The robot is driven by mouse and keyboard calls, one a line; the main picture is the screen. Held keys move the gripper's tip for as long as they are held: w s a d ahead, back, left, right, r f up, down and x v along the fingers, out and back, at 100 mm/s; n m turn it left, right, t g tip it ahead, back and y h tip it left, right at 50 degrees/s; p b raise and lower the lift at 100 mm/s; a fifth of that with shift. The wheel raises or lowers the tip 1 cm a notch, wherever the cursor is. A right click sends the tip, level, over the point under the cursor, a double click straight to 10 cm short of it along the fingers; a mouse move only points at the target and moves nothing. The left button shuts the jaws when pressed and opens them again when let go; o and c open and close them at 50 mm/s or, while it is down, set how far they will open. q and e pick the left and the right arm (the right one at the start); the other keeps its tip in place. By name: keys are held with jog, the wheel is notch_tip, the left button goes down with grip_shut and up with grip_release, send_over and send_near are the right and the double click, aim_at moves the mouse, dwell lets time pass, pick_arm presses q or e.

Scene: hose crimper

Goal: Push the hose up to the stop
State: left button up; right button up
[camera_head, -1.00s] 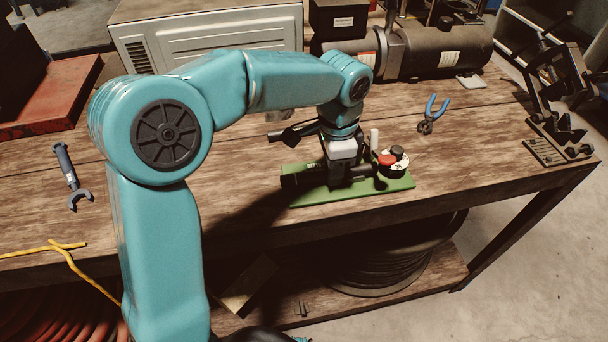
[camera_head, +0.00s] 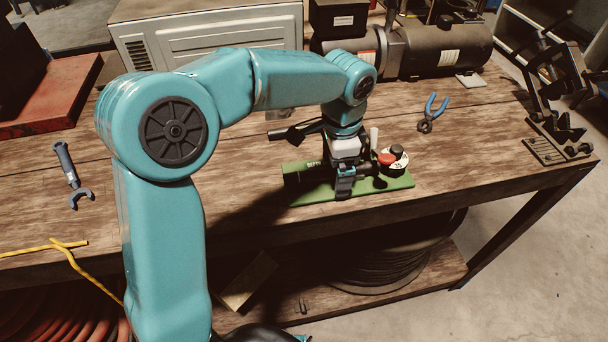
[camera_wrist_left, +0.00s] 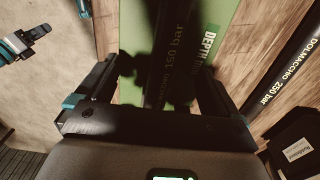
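A dark hose (camera_head: 297,179) lies along the green plate (camera_head: 398,183) at the front of the bench. In the left wrist view the hose (camera_wrist_left: 170,60) bears "150 bar" and the plate shows a partly hidden "DEPTH" label. My left gripper (camera_head: 345,186) is over the hose on the plate. Its two fingers stand apart, one on each side of the hose, with gaps visible. The stop cannot be made out; the gripper covers part of the plate. A small dark and teal part at the upper left of the left wrist view may be my right gripper (camera_wrist_left: 32,40).
A red knob (camera_head: 386,159) and a round white dial (camera_head: 397,168) stand at the plate's right end. Blue-handled pliers (camera_head: 432,113) lie behind to the right. Another hose (camera_wrist_left: 285,75) lies beside the plate in the wrist view. The bench's front edge is close.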

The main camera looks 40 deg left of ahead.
dwell(0.5)
pick_arm(q)
notch_tip(320, 180, up, 9)
jog(key=p, duration=0.8)
jog(key=shift+r, duration=0.1)
dwell(0.4)
jog(key=shift+s, duration=0.1)
